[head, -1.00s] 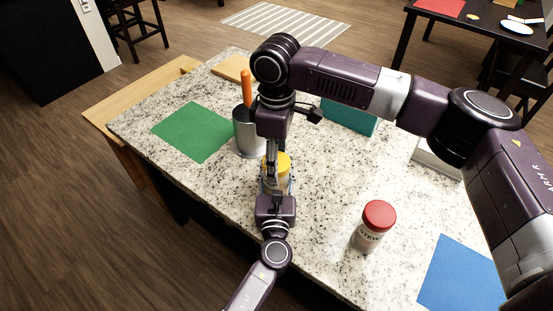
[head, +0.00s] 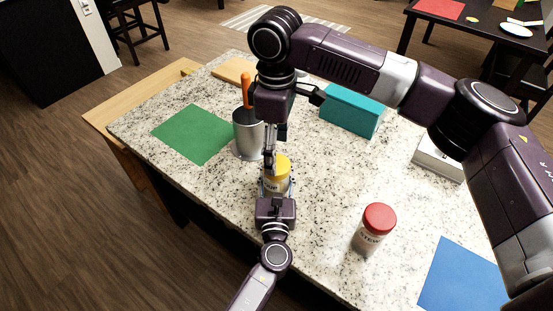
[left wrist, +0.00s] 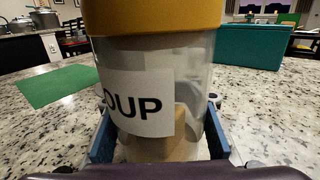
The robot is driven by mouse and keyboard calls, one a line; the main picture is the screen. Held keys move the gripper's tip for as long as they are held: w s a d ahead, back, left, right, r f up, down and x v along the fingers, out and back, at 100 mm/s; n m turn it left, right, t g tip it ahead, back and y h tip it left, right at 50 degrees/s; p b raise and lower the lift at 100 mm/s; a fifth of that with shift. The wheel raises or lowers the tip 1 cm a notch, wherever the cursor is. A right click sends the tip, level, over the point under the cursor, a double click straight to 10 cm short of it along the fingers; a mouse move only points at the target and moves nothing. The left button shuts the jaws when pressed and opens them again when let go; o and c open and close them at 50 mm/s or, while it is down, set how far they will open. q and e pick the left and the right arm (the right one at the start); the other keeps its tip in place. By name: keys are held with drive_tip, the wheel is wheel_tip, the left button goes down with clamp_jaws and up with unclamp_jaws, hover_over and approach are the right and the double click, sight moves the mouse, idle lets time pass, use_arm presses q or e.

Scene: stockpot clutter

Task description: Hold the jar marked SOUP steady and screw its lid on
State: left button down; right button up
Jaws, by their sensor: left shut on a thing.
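The SOUP jar (head: 272,188) stands upright on the counter, a clear jar with a white label and a yellow lid (head: 281,166) on top. In the left wrist view the jar (left wrist: 140,105) fills the middle, and the lid (left wrist: 150,15) is cut off by the top edge. My left gripper (head: 274,190) is shut around the jar's body, with a finger on each side. My right gripper (head: 275,158) points down above the lid. Its fingers look apart, and one overlaps the lid's left edge; I cannot tell whether it touches.
A metal pot (head: 249,138) with an orange-handled tool stands close behind left. A red-lidded STEW jar (head: 372,230) stands to the right. A teal box (head: 351,110) and a white box (head: 438,160) are farther back. Green (head: 194,133) and blue (head: 461,278) mats lie flat.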

sight(276, 184)
wheel_tip(276, 184, up, 7)
idle(0.3)
drive_tip(key=shift+r, duration=0.1)
use_arm(q)
drive_tip(key=c, duration=1.1)
unclamp_jaws()
drive_tip(key=shift+s, duration=0.1)
drive_tip(key=s, duration=1.2)
drive_tip(key=shift+a, duration=0.1)
drive_tip(key=shift+w, duration=0.1)
